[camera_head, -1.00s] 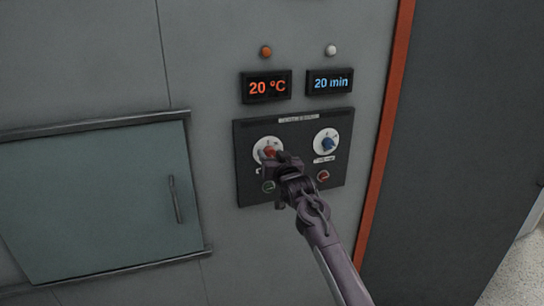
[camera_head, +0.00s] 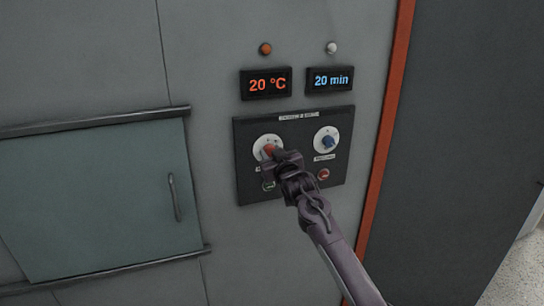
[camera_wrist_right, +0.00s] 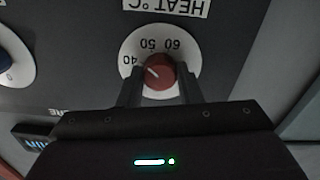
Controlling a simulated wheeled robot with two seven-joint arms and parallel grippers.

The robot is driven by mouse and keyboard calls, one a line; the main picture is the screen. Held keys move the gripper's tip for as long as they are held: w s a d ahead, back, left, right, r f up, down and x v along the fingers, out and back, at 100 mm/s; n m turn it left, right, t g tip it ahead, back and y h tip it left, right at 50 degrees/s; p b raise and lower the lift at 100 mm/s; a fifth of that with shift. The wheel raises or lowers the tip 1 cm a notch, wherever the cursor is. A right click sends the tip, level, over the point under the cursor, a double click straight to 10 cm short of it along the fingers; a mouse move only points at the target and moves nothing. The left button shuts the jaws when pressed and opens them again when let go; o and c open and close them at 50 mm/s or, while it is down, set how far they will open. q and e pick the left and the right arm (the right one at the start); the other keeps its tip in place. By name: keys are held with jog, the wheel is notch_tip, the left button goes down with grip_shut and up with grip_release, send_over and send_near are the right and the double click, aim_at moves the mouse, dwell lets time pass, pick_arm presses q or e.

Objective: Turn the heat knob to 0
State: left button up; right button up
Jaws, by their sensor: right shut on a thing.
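The red heat knob (camera_head: 268,150) sits on a white dial on the left of the dark control panel (camera_head: 304,187). My right gripper (camera_head: 272,157) is at this knob and covers its lower part in the head view. In the right wrist view the red knob (camera_wrist_right: 158,72) is between the two fingers of my right gripper (camera_wrist_right: 158,88), which is shut on it. The dial (camera_wrist_right: 185,48) shows 40, 50 and 60; its other marks are hidden. The white line on the knob points toward the 40 side. The display (camera_head: 267,84) reads 20 °C. My left gripper is not in view.
A blue knob (camera_head: 328,142) on a white dial is to the right. A time display (camera_head: 330,80) reads 20 min. A green button (camera_head: 268,186) and a red button (camera_head: 323,174) are below. A handled door (camera_head: 110,200) is at left.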

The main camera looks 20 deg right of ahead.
jog(key=shift+f+n+b, duration=0.2)
jog(key=shift+n+b, duration=6.1)
jog(key=shift+n, duration=6.8)
jog(key=o, duration=1)
jog(key=shift+r, duration=0.1)
